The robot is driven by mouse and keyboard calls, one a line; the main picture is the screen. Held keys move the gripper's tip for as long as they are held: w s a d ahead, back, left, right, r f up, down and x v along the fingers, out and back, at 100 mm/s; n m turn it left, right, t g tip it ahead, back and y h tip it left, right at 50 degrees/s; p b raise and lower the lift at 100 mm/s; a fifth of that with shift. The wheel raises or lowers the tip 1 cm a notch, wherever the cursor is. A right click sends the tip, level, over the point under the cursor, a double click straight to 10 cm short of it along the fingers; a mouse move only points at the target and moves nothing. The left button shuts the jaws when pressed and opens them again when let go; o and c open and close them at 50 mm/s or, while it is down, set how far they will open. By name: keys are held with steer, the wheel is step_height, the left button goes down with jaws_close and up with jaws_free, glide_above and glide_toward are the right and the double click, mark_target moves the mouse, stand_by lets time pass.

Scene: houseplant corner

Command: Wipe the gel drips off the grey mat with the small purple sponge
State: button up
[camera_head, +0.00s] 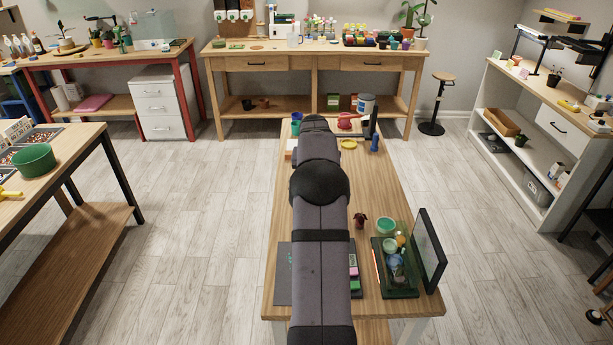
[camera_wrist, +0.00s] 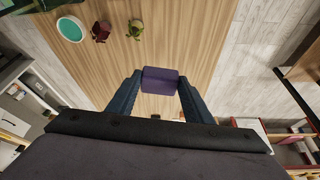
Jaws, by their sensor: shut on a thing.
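My gripper (camera_wrist: 160,79) is shut on the small purple sponge (camera_wrist: 160,80), which sits between the two blue fingers in the wrist view. Bare wood tabletop lies beyond the sponge. In the head view my arm hides the gripper and sponge. The grey mat (camera_head: 283,288) lies at the near left of the wooden table, partly covered by my arm. Small green gel marks (camera_head: 290,258) show near its far left part. The mat is not seen in the wrist view.
Pink and green blocks (camera_head: 354,271) lie right of my arm. A yellow dish (camera_head: 348,143) is farther back.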

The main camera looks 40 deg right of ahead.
steer(key=s+a+f+n+y, duration=0.2)
steer(key=a+f+n+y, duration=0.1)
steer(key=a+n, duration=0.4)
steer(key=s+a+f+n+y+p, duration=0.1)
steer(key=s+a+f+n+y, duration=0.1)
steer(key=a+n, duration=0.5)
steer(key=f+n+y, duration=0.1)
steer(key=n, duration=0.5)
steer(key=shift+a+t+y, duration=0.15)
steer(key=shift+t+y, duration=0.15)
steer(key=shift+y, duration=0.1)
